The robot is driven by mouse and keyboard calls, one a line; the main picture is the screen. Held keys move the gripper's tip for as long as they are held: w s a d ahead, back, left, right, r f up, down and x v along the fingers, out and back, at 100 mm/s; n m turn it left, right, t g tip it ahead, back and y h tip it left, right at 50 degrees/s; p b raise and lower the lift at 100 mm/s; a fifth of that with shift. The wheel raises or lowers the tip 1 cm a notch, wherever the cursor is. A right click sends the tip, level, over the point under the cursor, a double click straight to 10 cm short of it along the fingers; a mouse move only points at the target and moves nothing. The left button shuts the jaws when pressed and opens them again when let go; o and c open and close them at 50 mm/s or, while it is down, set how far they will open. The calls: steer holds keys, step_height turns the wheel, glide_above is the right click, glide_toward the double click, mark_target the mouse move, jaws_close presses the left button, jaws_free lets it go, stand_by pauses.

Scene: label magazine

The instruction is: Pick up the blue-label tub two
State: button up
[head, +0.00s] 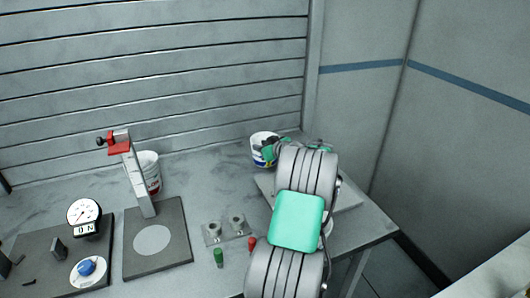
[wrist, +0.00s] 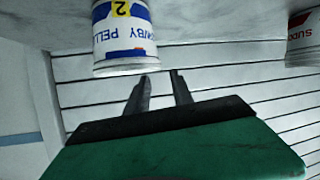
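The blue-label tub two (head: 259,143) is white with a blue band and stands near the back wall in the head view, partly hidden by my gripper (head: 268,152). In the wrist view the tub (wrist: 125,42) shows a yellow patch with a "2" and blue and red marks. The wrist view is turned over, with the table top at its upper side. There, my gripper's two dark fingers (wrist: 160,76) are apart, with nothing visible between them. The tub lies just beyond the tips and mostly left of them; I cannot tell whether they touch.
A red-label tub (head: 151,165) stands behind a grey stand with a red clamp (head: 118,149); a red-label tub also shows in the wrist view (wrist: 303,40). A dial gauge (head: 84,216), green peg (head: 219,257) and red peg (head: 252,243) are in front. A slatted wall (head: 150,60) closes the back.

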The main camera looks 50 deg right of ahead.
steer(key=p+x, duration=0.1)
steer(key=x, duration=0.4)
steer(key=shift+w+d+f, duration=0.1)
steer(key=shift+w+f, duration=0.05)
steer(key=shift+w, duration=0.15)
steer(key=shift+s, duration=0.1)
steer(key=c, duration=0.6)
jaws_close()
steer(key=shift+f, duration=0.1)
